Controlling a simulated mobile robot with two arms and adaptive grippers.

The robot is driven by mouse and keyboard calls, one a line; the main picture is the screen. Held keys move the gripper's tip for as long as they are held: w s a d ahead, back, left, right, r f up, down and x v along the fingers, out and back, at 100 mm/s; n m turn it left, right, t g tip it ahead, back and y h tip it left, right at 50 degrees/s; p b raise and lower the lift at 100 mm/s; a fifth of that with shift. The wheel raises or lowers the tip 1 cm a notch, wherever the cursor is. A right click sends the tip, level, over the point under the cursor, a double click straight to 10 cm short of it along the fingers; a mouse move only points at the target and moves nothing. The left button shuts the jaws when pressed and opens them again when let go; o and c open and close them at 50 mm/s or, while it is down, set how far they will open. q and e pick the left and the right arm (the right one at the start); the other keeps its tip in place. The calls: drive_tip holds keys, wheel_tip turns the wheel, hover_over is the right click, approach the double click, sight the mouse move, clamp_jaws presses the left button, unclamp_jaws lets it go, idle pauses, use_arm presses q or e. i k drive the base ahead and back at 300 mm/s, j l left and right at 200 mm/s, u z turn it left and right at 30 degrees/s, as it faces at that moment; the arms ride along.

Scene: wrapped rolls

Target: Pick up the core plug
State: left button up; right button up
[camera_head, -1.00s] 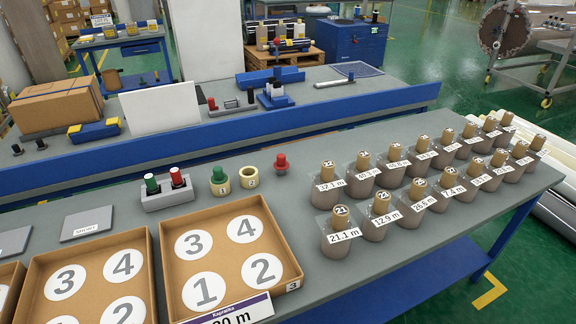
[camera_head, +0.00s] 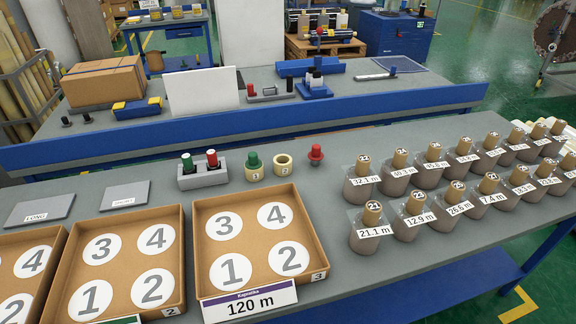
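A red plug (camera_head: 316,154) with a knob on top stands alone on the grey table. To its left is an empty cream ring (camera_head: 283,166). Further left, a green plug (camera_head: 253,161) sits in or on another cream ring (camera_head: 254,175). A grey holder (camera_head: 204,179) beside these bears a green-topped piece (camera_head: 187,162) and a red-topped piece (camera_head: 212,158), both upright. I cannot tell from the frame which of these is meant as the core plug. Neither of my grippers is in view.
Cardboard trays (camera_head: 188,230) with numbered circles line the front left. Several wrapped rolls (camera_head: 361,189) with length labels stand in rows on the right. Bare table lies between the red plug and the rolls. A blue-edged bench (camera_head: 250,131) runs behind.

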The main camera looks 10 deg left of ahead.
sight(315, 156)
drive_tip(key=i+l+z, duration=0.15)
drive_tip(key=l, duration=0.25)
drive_tip(key=i+l+z, duration=0.15)
drive_tip(key=l, duration=0.25)
drive_tip(key=i+l+z, duration=0.15)
drive_tip(key=l, duration=0.2)
drive_tip(key=i+l+z, duration=0.15)
drive_tip(key=l, duration=0.2)
